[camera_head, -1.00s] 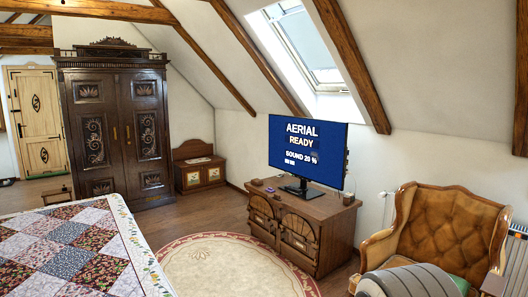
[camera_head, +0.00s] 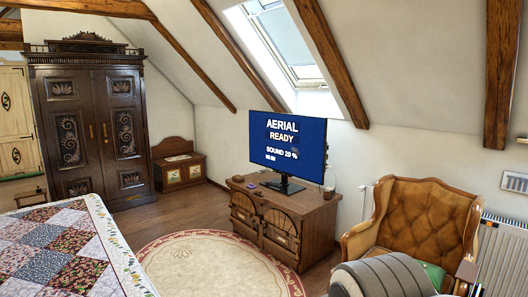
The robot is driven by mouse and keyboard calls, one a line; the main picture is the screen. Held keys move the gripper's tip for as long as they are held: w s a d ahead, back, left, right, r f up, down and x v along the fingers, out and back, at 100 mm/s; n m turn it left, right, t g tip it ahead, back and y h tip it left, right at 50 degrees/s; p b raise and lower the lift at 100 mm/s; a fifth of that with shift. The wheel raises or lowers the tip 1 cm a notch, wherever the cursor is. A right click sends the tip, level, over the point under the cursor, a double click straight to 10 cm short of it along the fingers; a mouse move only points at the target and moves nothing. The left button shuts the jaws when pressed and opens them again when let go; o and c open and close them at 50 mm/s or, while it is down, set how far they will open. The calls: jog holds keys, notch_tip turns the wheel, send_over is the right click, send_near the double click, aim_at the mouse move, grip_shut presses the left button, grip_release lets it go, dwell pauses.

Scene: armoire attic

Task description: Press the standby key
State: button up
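A television (camera_head: 288,146) stands on a dark foot on a carved wooden cabinet (camera_head: 310,212). Its screen is lit blue and reads "AERIAL READY" and "SOUND 20 %", with a smaller line below that I cannot read. No standby key can be made out at this size. The television's thin right edge shows small dark details that are too small to tell apart. Several small dark items (camera_head: 238,179) lie on the cabinet top left of the television's foot.
A tan tufted armchair (camera_head: 420,215) stands right of the cabinet, with a grey rounded, striped thing (camera_head: 385,278) in front. A round rug (camera_head: 215,265) lies before the cabinet. A quilted bed (camera_head: 60,250) fills the lower left. A dark armoire (camera_head: 95,135) stands behind it.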

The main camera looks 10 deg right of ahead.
grip_shut()
dwell(1.5)
